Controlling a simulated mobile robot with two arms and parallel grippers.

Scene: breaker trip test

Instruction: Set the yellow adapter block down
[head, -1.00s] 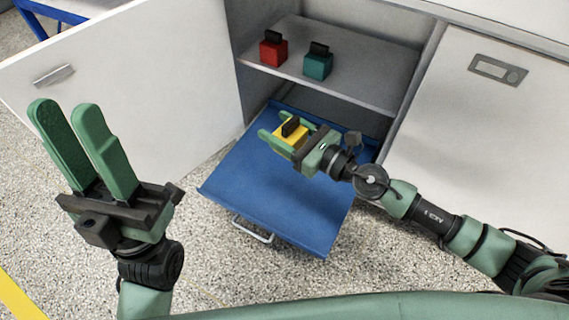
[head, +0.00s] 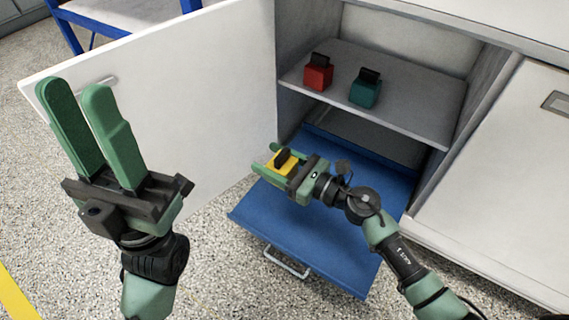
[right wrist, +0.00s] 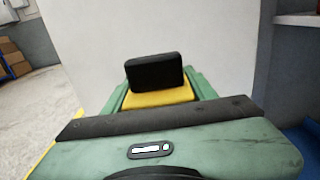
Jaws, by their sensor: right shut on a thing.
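The yellow adapter block (head: 279,165) with a dark top piece is between the fingers of my right gripper (head: 280,158), which is shut on it. It is in front of the open cabinet and appears over the back left part of the blue drawer (head: 310,232). I cannot tell its height above the drawer. In the right wrist view the yellow block (right wrist: 158,97) and its black top show between the green fingers, with a white panel behind. My left gripper (head: 82,90) is open and empty at the left, fingers pointing up.
A red block (head: 318,76) and a teal block (head: 364,92) stand on the grey shelf (head: 420,110). The open white door (head: 180,90) is to the left of the drawer. The drawer's front part is bare, with a handle (head: 287,265) on its front.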

